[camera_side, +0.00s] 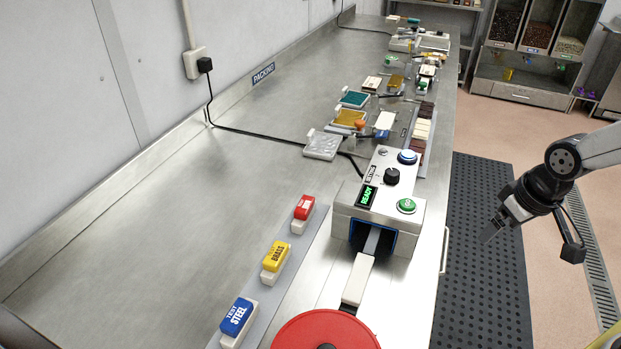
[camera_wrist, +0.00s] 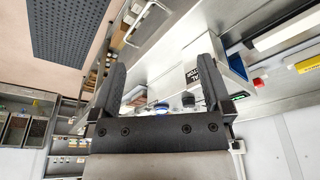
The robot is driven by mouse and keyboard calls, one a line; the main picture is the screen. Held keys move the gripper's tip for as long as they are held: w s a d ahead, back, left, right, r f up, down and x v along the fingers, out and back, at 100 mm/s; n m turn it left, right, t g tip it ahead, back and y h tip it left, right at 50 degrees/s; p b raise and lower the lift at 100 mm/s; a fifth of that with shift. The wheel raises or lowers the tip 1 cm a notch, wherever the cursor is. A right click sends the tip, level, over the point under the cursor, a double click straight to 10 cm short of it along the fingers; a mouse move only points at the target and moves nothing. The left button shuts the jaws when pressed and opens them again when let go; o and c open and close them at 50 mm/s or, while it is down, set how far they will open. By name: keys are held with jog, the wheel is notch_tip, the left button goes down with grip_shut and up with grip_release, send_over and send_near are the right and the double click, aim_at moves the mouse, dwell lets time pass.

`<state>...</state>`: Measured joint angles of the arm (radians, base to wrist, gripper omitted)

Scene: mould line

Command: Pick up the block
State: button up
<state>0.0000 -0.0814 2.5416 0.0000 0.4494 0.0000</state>
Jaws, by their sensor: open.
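Three labelled blocks stand in a row on a grey strip in the side view: a red block (camera_side: 304,208), a yellow block (camera_side: 276,256) marked BRASS and a blue block (camera_side: 237,317) marked TEST STEEL. Each sits on a pale base. Which one is "the block" is not clear. My gripper (camera_side: 492,232) is to the right of the bench, over the floor mat and well apart from the blocks. In the wrist view my gripper (camera_wrist: 162,64) has its fingers spread with nothing held between them. A yellow piece (camera_wrist: 308,65) shows at that view's right edge.
A metal machine (camera_side: 378,215) with a green READY display stands at the bench's right edge. A pale bar (camera_side: 357,280) and a red disc (camera_side: 322,335) lie in front of it. Small moulds and trays line the far bench. The bench's left side (camera_side: 150,230) is clear.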

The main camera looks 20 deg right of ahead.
jog(key=w+a+r+m, duration=0.1)
jog(key=w+a+m, duration=0.1)
jog(key=w+m, duration=0.1)
jog(key=w+a+r+m, duration=0.2)
jog(key=w+m, duration=0.1)
jog(key=w, duration=0.2)
jog(key=w+a+r+m+y, duration=0.1)
jog(key=w+a+r+m, duration=0.1)
jog(key=w+m, duration=0.2)
jog(key=shift+w+a, duration=0.15)
jog(key=shift+a, duration=0.1)
jog(key=w+a+m, duration=0.2)
jog(key=w+m, duration=0.1)
jog(key=w+a+m, duration=0.3)
jog(key=shift+w+a+f+m+y, duration=0.1)
jog(key=shift+w+a+m+y, duration=0.1)
jog(key=shift+a+m+y, duration=0.15)
jog(key=w+a+f+m+y, duration=0.2)
jog(key=w+a+m, duration=0.5)
jog(key=a+m, duration=0.3)
send_near(305, 204)
jog(key=shift+s+a+f+h, duration=0.1)
jog(key=shift+a+f+h, duration=0.2)
jog(key=shift+f, duration=0.4)
jog(key=shift+w+a+f+t, duration=0.15)
jog(key=shift+w+a+f, duration=0.05)
jog(key=shift+f, duration=0.4)
jog(key=shift+w+a+f+t, duration=0.15)
jog(key=shift+a+f, duration=0.05)
jog(key=shift+f, duration=0.35)
